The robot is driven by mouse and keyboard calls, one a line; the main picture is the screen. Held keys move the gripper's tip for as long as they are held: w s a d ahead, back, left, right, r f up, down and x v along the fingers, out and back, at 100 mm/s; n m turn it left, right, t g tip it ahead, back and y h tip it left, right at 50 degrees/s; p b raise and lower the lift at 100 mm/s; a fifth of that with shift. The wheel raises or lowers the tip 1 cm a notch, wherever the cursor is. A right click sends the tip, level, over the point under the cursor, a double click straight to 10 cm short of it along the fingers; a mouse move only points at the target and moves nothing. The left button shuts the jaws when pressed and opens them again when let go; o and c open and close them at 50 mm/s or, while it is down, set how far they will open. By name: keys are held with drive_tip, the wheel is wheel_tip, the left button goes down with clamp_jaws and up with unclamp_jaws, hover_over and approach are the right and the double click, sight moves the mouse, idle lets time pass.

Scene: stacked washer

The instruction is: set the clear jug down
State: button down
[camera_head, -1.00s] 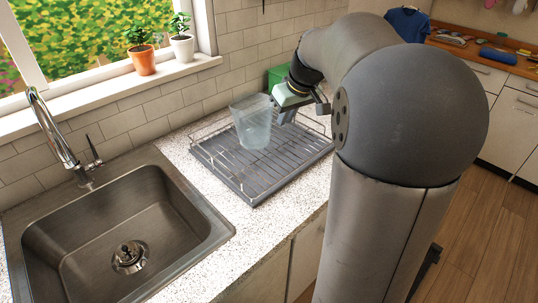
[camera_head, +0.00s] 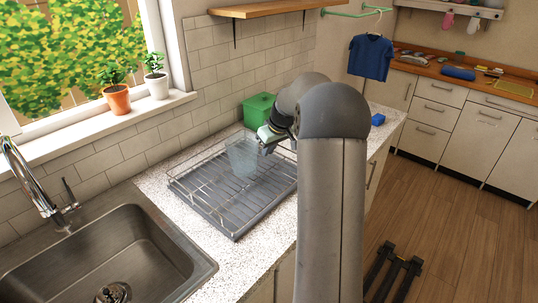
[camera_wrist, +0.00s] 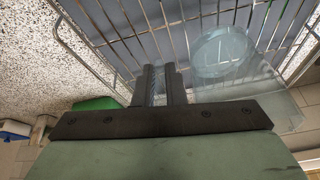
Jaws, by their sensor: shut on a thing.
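The clear jug (camera_head: 242,158) is pale, see-through and roughly upright at the back part of the grey dish rack (camera_head: 225,212). I cannot tell whether its base touches the rack or hangs just above it. My gripper (camera_head: 264,139) is at the jug's right side, shut on it. In the wrist view my gripper's two dark fingers (camera_wrist: 160,85) are close together, with the jug (camera_wrist: 222,52) beside them on the right. Its round base shows there against the rack's wires (camera_wrist: 140,18). The part between the fingers is hard to make out.
A green box (camera_head: 258,108) stands behind the rack on the speckled counter. A steel sink (camera_head: 125,250) lies at the left, with a tap (camera_head: 30,180). Thin wire rails (camera_head: 187,170) edge the rack. Its front part is bare. A wooden shelf (camera_head: 270,10) is above.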

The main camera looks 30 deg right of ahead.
drive_tip(key=shift+w+f, duration=0.15)
drive_tip(key=shift+f, duration=0.05)
drive_tip(key=shift+w+d+f, duration=0.1)
drive_tip(key=shift+f, duration=1.5)
drive_tip(key=shift+f, duration=0.15)
drive_tip(key=c, duration=1.5)
unclamp_jaws()
